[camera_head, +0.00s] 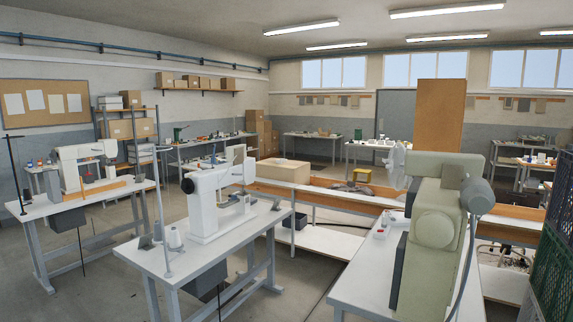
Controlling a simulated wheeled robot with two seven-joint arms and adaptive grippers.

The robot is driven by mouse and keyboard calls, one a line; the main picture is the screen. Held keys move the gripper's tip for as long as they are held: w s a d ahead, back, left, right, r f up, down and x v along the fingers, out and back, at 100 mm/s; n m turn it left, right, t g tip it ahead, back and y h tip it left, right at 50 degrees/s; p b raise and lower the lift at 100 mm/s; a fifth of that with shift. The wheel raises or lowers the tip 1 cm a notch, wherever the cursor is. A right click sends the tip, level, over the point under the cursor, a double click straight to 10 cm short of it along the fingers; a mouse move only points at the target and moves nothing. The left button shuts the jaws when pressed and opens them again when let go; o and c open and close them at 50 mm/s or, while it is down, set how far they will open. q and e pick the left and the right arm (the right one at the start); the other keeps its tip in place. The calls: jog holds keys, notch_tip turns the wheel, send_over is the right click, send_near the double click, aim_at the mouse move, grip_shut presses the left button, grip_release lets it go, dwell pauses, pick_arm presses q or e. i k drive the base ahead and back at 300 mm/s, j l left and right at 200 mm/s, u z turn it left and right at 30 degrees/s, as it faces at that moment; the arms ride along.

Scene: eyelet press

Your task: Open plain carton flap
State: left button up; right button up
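Neither of my grippers shows in the head view. Several brown cartons are in the room, and I cannot tell which one is the plain carton. Some cartons (255,128) are stacked on the floor by the far corner. More cartons (118,129) stand on the rack at the left, and others (204,83) sit on the wall shelf. No carton flap can be made out at this distance.
A large grey-green machine (434,225) stands on a white table at the near right. A white sewing machine (210,203) is on the near middle table, another (85,160) at the left. A dark green crate (556,262) is at the right edge. Grey floor shows between tables.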

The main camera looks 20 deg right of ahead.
aim_at(284, 160)
jog(key=i+j+u, duration=0.3)
jog(key=i+u, duration=0.3)
jog(key=i, duration=0.15)
jog(key=i+j+u, duration=0.3)
jog(key=i, duration=0.7)
jog(key=i+l+u, duration=0.15)
jog(key=i+u, duration=0.15)
jog(key=i, duration=0.7)
jog(key=i+z, duration=0.15)
jog(key=i, duration=0.5)
jog(key=i+j+z, duration=0.1)
jog(key=i, duration=0.6)
jog(key=i+j+z, duration=0.15)
jog(key=i, duration=0.5)
jog(key=i+l+z, duration=0.2)
jog(key=i+z, duration=0.15)
jog(key=i, duration=0.2)
jog(key=i+z, duration=0.35)
jog(key=i, duration=0.25)
jog(key=i+z, duration=0.35)
jog(key=i, duration=0.25)
jog(key=i+j+z, duration=0.35)
jog(key=i, duration=0.2)
jog(key=i+l+z, duration=0.4)
jog(key=i, duration=0.25)
jog(key=i+z, duration=0.4)
jog(key=i, duration=0.3)
jog(key=i+j+z, duration=0.15)
jog(key=i+z, duration=0.3)
jog(key=i, duration=0.25)
